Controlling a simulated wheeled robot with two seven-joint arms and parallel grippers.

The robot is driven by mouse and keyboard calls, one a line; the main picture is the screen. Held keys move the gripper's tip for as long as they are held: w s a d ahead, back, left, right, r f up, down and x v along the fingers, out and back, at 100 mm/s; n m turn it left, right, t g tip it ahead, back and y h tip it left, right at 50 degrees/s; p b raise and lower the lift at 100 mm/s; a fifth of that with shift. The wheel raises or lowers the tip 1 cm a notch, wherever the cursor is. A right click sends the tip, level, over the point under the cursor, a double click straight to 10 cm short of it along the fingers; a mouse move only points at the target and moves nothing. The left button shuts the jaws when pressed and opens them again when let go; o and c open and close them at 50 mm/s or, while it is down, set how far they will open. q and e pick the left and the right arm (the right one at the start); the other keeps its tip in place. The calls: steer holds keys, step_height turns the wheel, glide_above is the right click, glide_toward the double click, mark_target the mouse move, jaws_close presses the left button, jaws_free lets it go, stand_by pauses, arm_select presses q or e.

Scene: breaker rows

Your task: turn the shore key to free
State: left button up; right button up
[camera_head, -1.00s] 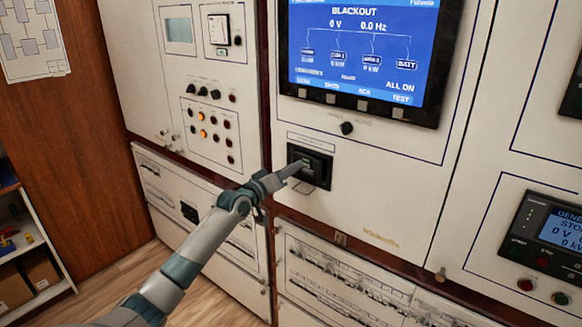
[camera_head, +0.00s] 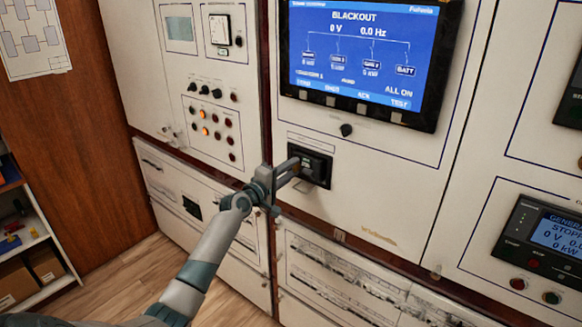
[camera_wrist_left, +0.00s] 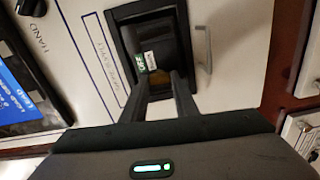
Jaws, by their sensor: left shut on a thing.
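The black key-switch housing (camera_head: 320,166) is on the white panel below the big screen. It also shows in the wrist view (camera_wrist_left: 124,38), with a small green-and-white tag (camera_wrist_left: 148,61) in it. My left gripper (camera_head: 294,168) reaches it from the left. In the wrist view, its two fingers (camera_wrist_left: 160,80) come together on a small brassy piece at the housing, which I take to be the shore key (camera_wrist_left: 160,77). The fingers hide most of the key, and I cannot read its position. My right gripper is not in view.
The blue screen (camera_head: 362,45) reads BLACKOUT above the housing. A metal loop (camera_wrist_left: 203,50) stands out beside the housing in the wrist view. Lower panels and a shelf (camera_head: 40,240) are at left.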

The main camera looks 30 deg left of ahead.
arm_select(q)
steer(key=shift+n, duration=0.6)
steer(key=o, duration=0.8)
steer(key=shift+a, duration=0.1)
steer(key=shift+s, duration=0.15)
steer(key=s+b, duration=0.1)
steer(key=s, duration=0.4)
steer(key=s+a+b, duration=0.1)
steer(key=s, duration=0.5)
steer(key=s+b, duration=0.2)
steer(key=s, duration=0.4)
steer(key=shift+a, duration=0.15)
